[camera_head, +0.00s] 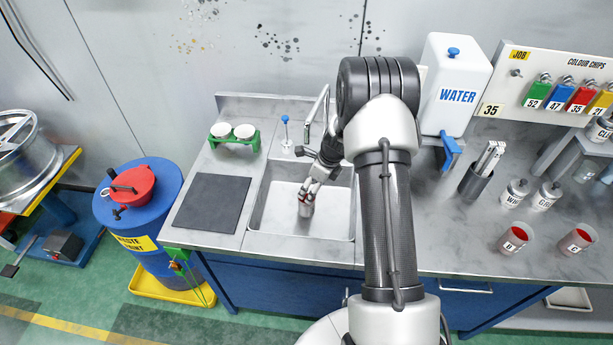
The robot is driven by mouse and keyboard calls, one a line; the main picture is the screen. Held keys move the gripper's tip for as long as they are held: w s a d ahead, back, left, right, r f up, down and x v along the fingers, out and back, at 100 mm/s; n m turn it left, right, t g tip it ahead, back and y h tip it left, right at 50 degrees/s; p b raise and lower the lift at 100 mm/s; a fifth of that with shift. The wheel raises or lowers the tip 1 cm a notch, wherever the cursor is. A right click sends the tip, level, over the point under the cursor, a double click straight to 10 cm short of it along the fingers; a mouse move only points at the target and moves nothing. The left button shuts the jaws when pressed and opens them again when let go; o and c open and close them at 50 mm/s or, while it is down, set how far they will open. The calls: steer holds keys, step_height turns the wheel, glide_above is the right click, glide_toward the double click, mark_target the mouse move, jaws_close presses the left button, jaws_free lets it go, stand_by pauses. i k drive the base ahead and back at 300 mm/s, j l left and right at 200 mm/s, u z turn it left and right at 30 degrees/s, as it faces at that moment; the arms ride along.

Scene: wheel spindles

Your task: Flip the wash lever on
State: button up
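A small upright lever with a blue knob (285,118) stands on the counter behind the sink, left of the tap. I take it to be the wash lever; it looks roughly upright. My gripper (307,188) is low over the steel sink (330,222), in front of and below the lever and apart from it. A small metal cup (306,208) with some red near its top is at my fingertips. The view is too small to tell whether my fingers are shut on the cup. My arm hides part of the tap (321,105) and the sink's right side.
A green rack with two white cups (233,143) and a dark mat (211,202) lie left of the sink. A WATER tank (456,85) with a blue tap stands at the right. Red-filled cups (513,238) and a brush holder (477,184) occupy the right counter.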

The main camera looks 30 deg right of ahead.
mark_target(285, 117)
steer(key=k+j, duration=0.25)
steer(key=k, duration=0.25)
steer(key=k+j, duration=0.2)
steer(key=k, duration=0.25)
